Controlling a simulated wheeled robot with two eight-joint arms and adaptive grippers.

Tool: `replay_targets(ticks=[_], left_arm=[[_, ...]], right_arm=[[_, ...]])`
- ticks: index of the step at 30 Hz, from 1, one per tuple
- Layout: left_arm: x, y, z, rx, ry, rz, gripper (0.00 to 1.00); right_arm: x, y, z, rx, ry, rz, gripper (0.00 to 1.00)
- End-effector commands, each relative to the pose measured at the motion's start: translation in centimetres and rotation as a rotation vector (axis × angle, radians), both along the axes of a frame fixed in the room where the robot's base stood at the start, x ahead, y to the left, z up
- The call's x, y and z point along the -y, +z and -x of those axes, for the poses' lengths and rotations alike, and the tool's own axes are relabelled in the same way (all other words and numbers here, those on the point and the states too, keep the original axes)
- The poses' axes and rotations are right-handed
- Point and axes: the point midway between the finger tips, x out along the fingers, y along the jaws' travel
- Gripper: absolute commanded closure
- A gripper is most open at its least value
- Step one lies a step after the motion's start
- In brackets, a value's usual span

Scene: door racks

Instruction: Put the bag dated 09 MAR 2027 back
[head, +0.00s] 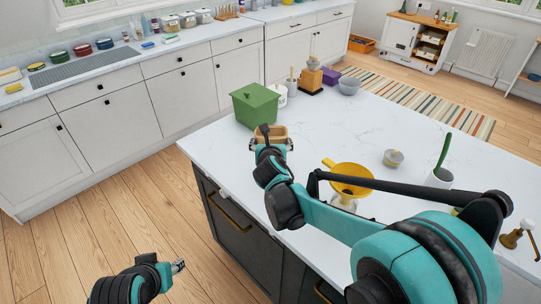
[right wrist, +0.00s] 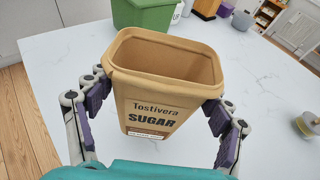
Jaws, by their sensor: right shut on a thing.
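An open-topped tan bag (right wrist: 150,115) marked "Tostivera SUGAR" stands upright between my right gripper's purple finger pads in the right wrist view. A pale strip at its lower front is too small to read, so I cannot tell its date. In the head view the bag (head: 275,131) is at the island's left part, in front of the green box (head: 256,105). My right gripper (head: 271,144) is shut on its sides. I cannot tell whether its base touches the worktop. My left gripper (head: 178,267) is low over the floor, apart from everything; its finger opening is unclear.
The white island worktop (head: 360,120) has a clear middle. Mugs, a purple box (head: 330,76) and a grey bowl (head: 349,86) stand behind.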

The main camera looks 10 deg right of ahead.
Motion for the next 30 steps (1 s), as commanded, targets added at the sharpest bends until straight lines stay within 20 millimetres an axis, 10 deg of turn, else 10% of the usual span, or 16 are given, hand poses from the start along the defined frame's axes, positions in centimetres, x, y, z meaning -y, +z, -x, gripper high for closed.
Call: replay_targets(ticks=[10,22,23,24,30], left_arm=[[0.0,-2.1,0.0,0.0,0.0,0.0,0.58],[0.0,-2.3,0.0,0.0,0.0,0.0,0.58],[0.0,-2.3,0.0,0.0,0.0,0.0,0.58],[0.0,-2.2,0.0,0.0,0.0,0.0,0.58],[0.0,-2.2,0.0,0.0,0.0,0.0,0.58]], right_arm=[[-0.2,-4.1,-0.2,0.0,0.0,0.0,0.59],[-0.2,-4.5,-0.1,0.0,0.0,0.0,0.59],[-0.2,-4.5,-0.1,0.0,0.0,0.0,0.15],[-0.2,-4.4,-0.1,0.0,0.0,0.0,0.05],[-0.2,-4.4,-0.1,0.0,0.0,0.0,0.0]])
